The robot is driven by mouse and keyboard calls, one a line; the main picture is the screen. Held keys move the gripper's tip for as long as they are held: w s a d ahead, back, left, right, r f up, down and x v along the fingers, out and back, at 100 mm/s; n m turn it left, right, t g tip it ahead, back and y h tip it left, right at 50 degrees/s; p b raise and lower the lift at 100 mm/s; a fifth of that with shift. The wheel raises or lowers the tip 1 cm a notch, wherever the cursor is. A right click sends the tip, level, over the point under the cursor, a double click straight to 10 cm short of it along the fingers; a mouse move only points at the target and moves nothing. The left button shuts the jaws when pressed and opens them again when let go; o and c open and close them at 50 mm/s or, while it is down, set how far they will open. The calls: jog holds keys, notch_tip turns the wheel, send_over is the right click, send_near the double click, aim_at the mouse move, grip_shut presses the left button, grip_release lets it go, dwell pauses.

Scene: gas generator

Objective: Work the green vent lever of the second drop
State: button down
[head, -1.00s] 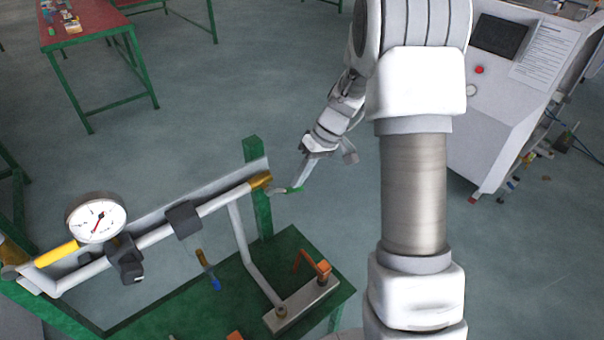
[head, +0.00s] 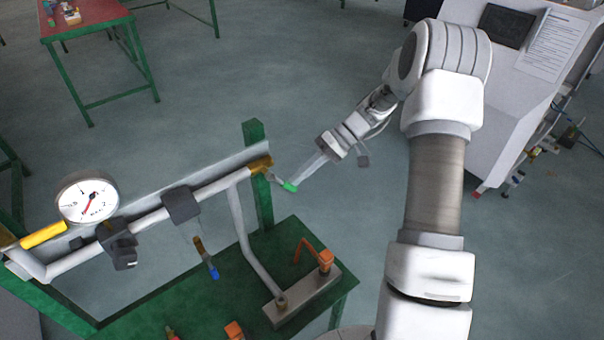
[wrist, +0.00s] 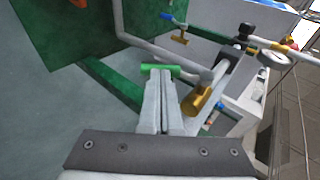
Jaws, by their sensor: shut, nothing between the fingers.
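The green vent lever (head: 290,187) is at the brass end fitting (head: 262,164) of the white pipe. In the head view its green grip slants down and right from the fitting. My gripper (head: 297,183) is right at the green grip, coming from the upper right. In the wrist view the green grip (wrist: 160,70) lies crosswise just beyond my closed fingertips (wrist: 161,84). The fingers are together with nothing between them. They look to be touching the grip or very close to it; I cannot tell which.
A pressure gauge (head: 87,198) and dark clamps (head: 181,204) sit along the pipe. A blue-tipped lever (head: 213,271) hangs below it. An orange valve handle (head: 325,261) stands on the green bench (head: 200,311). A white console (head: 510,100) is at right. Open floor lies behind the pipe.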

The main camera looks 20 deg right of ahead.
aim_at(295, 190)
jog(key=f+y, duration=0.1)
jog(key=f+y+b, duration=0.1)
jog(key=shift+s+a+f+g+y+b, duration=0.15)
jog(key=shift+a+g+y+b, duration=0.15)
jog(key=shift+a+g+y, duration=0.1)
jog(key=y, duration=0.1)
jog(key=a+f+y+b, duration=0.1)
jog(key=shift+s+a+f+m+g+y+b, duration=0.2)
jog(key=shift+s+m+g+y+b, duration=0.1)
jog(key=shift+m+g, duration=0.1)
jog(key=shift+a+y, duration=0.15)
jog(key=shift+y, duration=0.15)
jog(key=shift+s+a+f+b, duration=0.1)
jog(key=shift+s+a+b, duration=0.1)
jog(key=shift+a+b, duration=0.15)
jog(key=v, duration=1.7)
jog(key=shift+d, duration=0.2)
jog(key=shift+w, duration=0.1)
